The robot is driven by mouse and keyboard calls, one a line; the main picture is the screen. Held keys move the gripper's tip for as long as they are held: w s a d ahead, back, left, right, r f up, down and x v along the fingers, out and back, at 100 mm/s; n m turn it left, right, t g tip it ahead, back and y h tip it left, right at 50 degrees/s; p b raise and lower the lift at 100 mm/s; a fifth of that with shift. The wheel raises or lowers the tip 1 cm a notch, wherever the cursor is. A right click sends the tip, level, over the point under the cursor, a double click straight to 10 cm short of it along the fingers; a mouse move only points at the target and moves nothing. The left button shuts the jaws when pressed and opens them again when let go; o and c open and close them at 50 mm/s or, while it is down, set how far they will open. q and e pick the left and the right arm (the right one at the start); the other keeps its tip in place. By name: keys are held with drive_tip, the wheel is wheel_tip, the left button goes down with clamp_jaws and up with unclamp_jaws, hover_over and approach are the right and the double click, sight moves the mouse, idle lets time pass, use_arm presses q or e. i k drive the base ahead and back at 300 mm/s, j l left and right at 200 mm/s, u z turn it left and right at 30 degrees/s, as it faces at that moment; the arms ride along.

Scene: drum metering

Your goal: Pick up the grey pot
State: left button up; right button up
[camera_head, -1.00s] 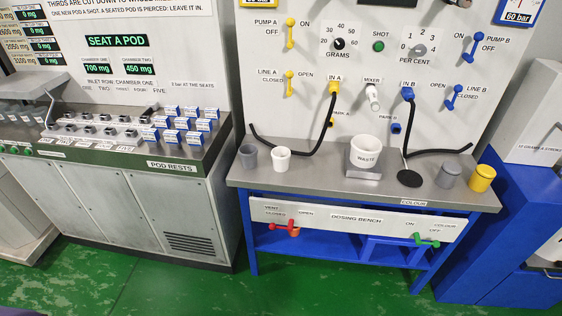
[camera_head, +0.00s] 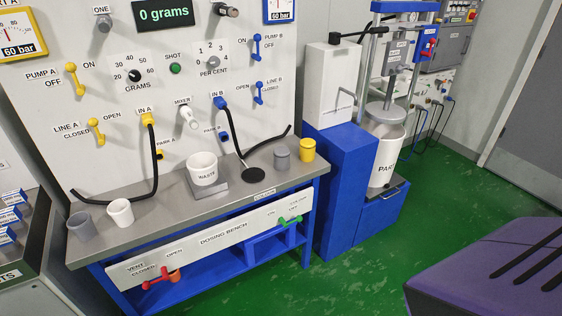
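Two grey pots show in the head view. One grey pot (camera_head: 81,227) stands at the left end of the dosing bench top, left of a white pot. The other grey pot (camera_head: 281,157) stands near the right end, just left of a yellow pot (camera_head: 307,150). Both stand upright, apart from the pots beside them. The pictures do not show which one the task means. Neither of my grippers is in view.
The white pot (camera_head: 120,212) and a waste cup (camera_head: 202,169) on a small block share the bench top (camera_head: 160,208). Hoses curve over it. Red (camera_head: 161,282) and green (camera_head: 290,220) levers project in front. A blue cabinet (camera_head: 345,185) adjoins the right. Green floor (camera_head: 270,285) lies in front.

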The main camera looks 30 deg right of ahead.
sight(281, 153)
drive_tip(key=i+l, duration=0.1)
drive_tip(key=l, duration=0.4)
drive_tip(key=i+l, duration=0.1)
drive_tip(key=l, duration=0.35)
drive_tip(key=i+l, duration=0.15)
drive_tip(key=l, duration=0.35)
drive_tip(key=i+l, duration=0.1)
drive_tip(key=l, duration=0.35)
drive_tip(key=i+l, duration=0.1)
drive_tip(key=l, duration=0.4)
